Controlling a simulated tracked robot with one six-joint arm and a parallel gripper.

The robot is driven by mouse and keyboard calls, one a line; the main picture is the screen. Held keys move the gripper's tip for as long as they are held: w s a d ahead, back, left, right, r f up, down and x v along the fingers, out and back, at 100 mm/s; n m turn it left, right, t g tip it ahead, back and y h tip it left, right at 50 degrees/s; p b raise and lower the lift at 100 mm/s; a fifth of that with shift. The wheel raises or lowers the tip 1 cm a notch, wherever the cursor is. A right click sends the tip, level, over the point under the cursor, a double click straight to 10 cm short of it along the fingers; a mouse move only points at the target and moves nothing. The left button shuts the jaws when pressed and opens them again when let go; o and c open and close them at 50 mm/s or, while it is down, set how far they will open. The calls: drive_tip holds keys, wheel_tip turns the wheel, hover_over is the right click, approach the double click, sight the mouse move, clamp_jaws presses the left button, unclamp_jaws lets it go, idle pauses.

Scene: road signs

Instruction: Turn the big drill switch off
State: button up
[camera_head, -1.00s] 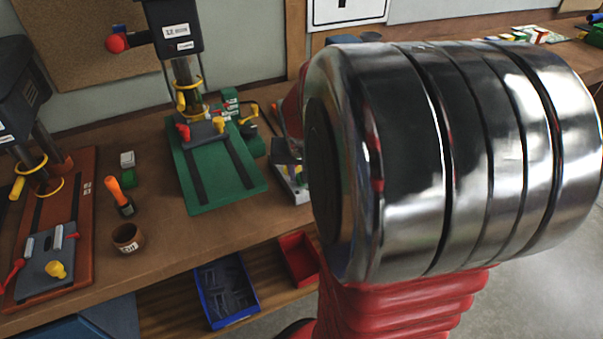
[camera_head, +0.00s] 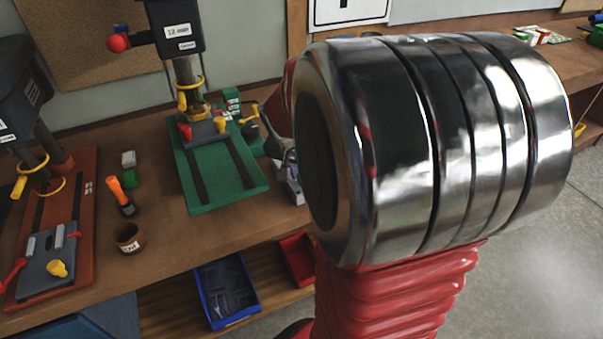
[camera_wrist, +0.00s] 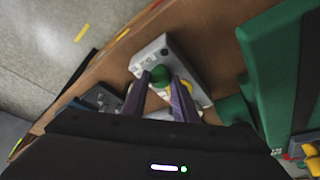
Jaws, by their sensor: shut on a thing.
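A grey switch box (camera_wrist: 151,54) lies on the bench in the wrist view, with a round green knob (camera_wrist: 160,74) on top and a yellow part (camera_wrist: 187,89) beside it. My gripper (camera_wrist: 161,79) has its two purple fingers on either side of the green knob and is shut on it. In the head view the box (camera_head: 294,189) shows only partly, behind my arm. A drill press with a green base (camera_head: 207,197) stands left of the box. Another drill press with an orange-red base (camera_head: 82,198) stands at the far left.
A blue bin (camera_head: 226,290) and a red bin (camera_head: 298,259) sit on a shelf below the bench.

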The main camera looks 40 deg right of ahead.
drive_tip(key=shift+a, duration=0.1)
drive_tip(key=o, duration=1)
drive_tip(key=shift+r, duration=0.1)
drive_tip(key=v, duration=1.3)
drive_tip(key=shift+s+a+r, duration=0.1)
drive_tip(key=shift+a+r, duration=0.05)
drive_tip(key=shift+a, duration=0.05)
